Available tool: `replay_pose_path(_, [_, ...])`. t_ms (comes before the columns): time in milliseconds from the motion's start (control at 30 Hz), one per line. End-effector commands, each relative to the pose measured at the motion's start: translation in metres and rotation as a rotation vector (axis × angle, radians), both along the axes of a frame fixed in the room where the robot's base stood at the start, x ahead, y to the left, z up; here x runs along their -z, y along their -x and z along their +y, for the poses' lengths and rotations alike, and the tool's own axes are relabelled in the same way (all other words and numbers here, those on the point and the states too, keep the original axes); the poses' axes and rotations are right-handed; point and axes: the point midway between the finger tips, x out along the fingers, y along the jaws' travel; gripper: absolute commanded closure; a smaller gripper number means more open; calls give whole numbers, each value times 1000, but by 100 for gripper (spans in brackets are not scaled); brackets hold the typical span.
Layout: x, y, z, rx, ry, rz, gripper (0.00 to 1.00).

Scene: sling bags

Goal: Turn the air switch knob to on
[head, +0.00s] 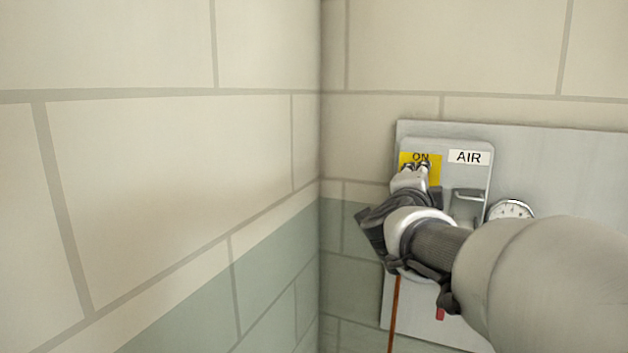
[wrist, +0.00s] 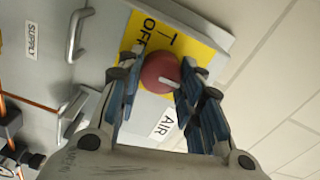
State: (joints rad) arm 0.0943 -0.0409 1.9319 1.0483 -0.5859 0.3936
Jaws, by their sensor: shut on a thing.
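The air switch knob is a round red knob (wrist: 160,72) on a yellow plate (wrist: 196,52) in the wrist view. A short white mark on the knob points to the right in that picture. The word OFF is on the plate to the upper left of the knob. In the head view the yellow plate (head: 406,158) shows the word ON at its top, and my gripper (head: 416,170) hides the knob. My gripper (wrist: 157,75) is shut on the knob, one finger on each side of it.
A white AIR label (head: 468,157) sits right of the yellow plate on a grey box. A metal handle (head: 466,194) and a round gauge (head: 511,209) are close to my arm. The wrist view shows another handle (wrist: 75,35), a SUPPLY label (wrist: 33,40) and an orange line (wrist: 40,105).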

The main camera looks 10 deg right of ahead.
Motion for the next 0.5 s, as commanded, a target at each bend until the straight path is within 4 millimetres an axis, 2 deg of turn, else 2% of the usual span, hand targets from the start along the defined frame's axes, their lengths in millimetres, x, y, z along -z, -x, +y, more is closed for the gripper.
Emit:
replay_pose_path(333, [0, 0, 0, 0, -3, -2, 90])
replay_pose_path(367, [0, 0, 0, 0, -3, -2, 64])
replay_pose_path(500, [0, 0, 0, 0, -2, -2, 55])
